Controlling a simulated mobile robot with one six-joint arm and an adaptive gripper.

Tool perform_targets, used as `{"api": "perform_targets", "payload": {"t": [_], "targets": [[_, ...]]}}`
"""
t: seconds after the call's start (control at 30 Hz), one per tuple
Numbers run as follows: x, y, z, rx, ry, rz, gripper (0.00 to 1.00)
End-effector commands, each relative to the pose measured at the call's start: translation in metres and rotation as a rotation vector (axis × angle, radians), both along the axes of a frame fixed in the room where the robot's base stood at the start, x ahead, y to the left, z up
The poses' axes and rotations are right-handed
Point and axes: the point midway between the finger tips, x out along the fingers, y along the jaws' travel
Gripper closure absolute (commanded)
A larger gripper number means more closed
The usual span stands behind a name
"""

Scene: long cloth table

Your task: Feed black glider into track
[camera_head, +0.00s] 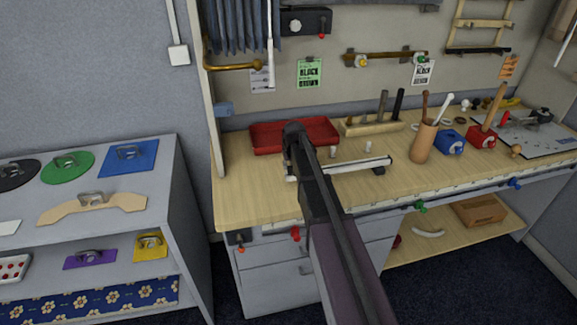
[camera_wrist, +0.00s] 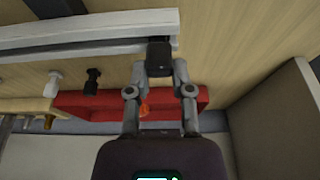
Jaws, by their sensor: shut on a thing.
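The black glider (camera_wrist: 160,55) is a small dark block between my fingertips in the wrist view. My gripper (camera_wrist: 160,70) is shut on it. In the head view my gripper (camera_head: 290,172) is at the left end of the track, mostly hidden by my arm, and I cannot make out the glider there. The track (camera_head: 350,164) is a long white rail lying on the workbench. In the wrist view the track (camera_wrist: 80,46) runs across the top, and the glider overlaps its edge near the right end. I cannot tell whether the glider is inside the track.
A red tray (camera_head: 262,139) lies behind my gripper on the workbench (camera_head: 245,195). A wooden rack (camera_head: 362,128) and a brown cup (camera_head: 423,142) with sticks stand behind and right of the track. A white peg (camera_wrist: 53,84) and a black peg (camera_wrist: 92,82) stand near the track.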

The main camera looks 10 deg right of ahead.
Motion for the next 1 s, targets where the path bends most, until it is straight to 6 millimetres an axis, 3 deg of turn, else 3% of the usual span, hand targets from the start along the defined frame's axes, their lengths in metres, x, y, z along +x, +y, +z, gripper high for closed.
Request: {"api": "perform_targets", "payload": {"t": [1.0], "targets": [[0.000,-0.018,0.000,0.000,0.000,0.000,1.00]]}}
